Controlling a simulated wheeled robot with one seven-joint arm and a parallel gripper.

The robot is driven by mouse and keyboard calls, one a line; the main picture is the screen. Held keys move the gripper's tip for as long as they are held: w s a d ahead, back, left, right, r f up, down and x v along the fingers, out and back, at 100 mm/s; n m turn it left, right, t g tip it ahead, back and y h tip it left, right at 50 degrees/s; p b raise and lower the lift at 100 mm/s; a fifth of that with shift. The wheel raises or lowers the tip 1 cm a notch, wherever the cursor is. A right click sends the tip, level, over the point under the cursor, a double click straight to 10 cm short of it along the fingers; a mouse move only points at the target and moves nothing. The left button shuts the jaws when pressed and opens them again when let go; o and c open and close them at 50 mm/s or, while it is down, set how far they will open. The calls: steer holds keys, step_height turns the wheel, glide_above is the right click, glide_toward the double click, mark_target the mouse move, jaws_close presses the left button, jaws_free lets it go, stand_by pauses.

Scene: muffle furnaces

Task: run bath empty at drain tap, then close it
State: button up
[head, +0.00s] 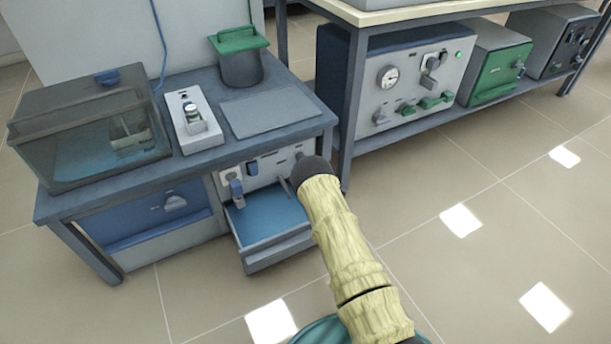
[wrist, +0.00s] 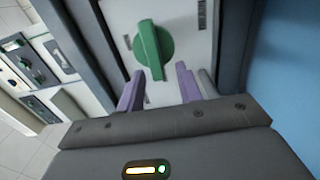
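The bath is probably the clear-walled tank (head: 85,150) on the left of the bench, with bluish liquid in its lower part. In the wrist view a green tap handle (wrist: 153,45) sits on a pale panel, its long grip nearly upright and slightly tilted. No readable label shows whether it is the drain tap. My gripper (wrist: 159,69) is open, with its two purple fingers apart on either side of the handle's lower end. Gaps show beside the handle; contact cannot be told. In the head view my arm's end is at the bench's front panel (head: 266,165), and my gripper is hidden.
An open blue drawer (head: 262,222) juts out below the panel. The bench (head: 190,165) also holds a white device (head: 193,120), a green-lidded pot (head: 240,62) and a grey plate (head: 268,111). A second bench with furnace-like boxes (head: 495,65) stands right. Floor in front is clear.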

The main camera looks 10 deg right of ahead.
steer(key=shift+s, duration=0.1)
steer(key=p+v, duration=0.9)
steer(key=v, duration=0.8)
steer(key=shift+r, duration=0.1)
stand_by(0.3)
